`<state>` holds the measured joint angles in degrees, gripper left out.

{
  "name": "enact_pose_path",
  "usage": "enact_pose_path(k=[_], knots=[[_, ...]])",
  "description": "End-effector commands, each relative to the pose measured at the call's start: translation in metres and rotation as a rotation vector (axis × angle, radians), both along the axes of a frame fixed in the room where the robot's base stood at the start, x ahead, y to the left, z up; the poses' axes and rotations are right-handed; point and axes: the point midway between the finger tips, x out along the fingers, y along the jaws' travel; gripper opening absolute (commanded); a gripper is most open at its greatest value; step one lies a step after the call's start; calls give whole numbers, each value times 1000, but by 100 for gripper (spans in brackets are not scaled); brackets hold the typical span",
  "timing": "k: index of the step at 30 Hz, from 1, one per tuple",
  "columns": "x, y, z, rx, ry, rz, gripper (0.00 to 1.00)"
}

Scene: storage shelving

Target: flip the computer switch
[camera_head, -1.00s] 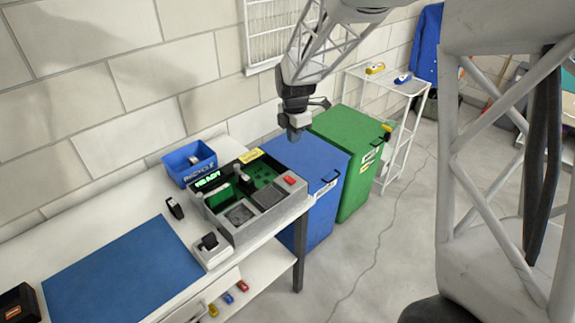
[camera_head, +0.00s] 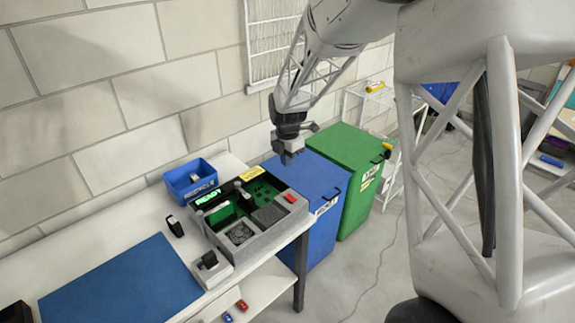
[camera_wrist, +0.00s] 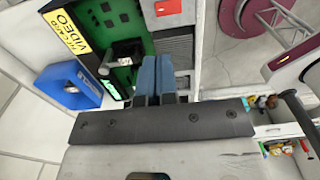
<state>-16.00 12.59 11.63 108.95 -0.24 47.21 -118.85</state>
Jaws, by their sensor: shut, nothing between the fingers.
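The computer (camera_head: 262,236) is a grey open-topped box on the white table, with a green circuit board and a lit green READY display (camera_head: 209,197). A red switch or button (camera_head: 291,197) sits on its right corner; a red piece also shows at the top of the wrist view (camera_wrist: 168,7). I cannot tell which way it is set. My gripper (camera_head: 289,160) is shut and empty. It hangs in the air above the red piece in the head view, apart from it. In the wrist view the blue-grey fingers (camera_wrist: 157,62) are together, pointing toward the computer's edge.
A blue recycle box (camera_head: 190,180) stands behind the computer. A blue bin (camera_head: 312,175) and a green bin (camera_head: 345,150) stand right of the table. A small grey block with a black part (camera_head: 208,270) is in front. The blue mat (camera_head: 120,282) is bare.

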Motion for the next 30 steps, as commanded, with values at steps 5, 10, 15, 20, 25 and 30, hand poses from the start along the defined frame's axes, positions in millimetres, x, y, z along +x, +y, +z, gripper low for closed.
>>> enact_pose_path(k=[5, 10, 15, 20, 25, 30], knots=[[-1, 0, -20, 0, 1, 0, 0], [0, 0, -44, -1, 2, 0, 0], [-1, 0, -71, -1, 2, 0, 0], [-1, -1, -94, 0, 1, 0, 0], [0, 0, -112, 0, 0, 0, 0], [-1, -1, -124, 0, 0, 0, 0]])
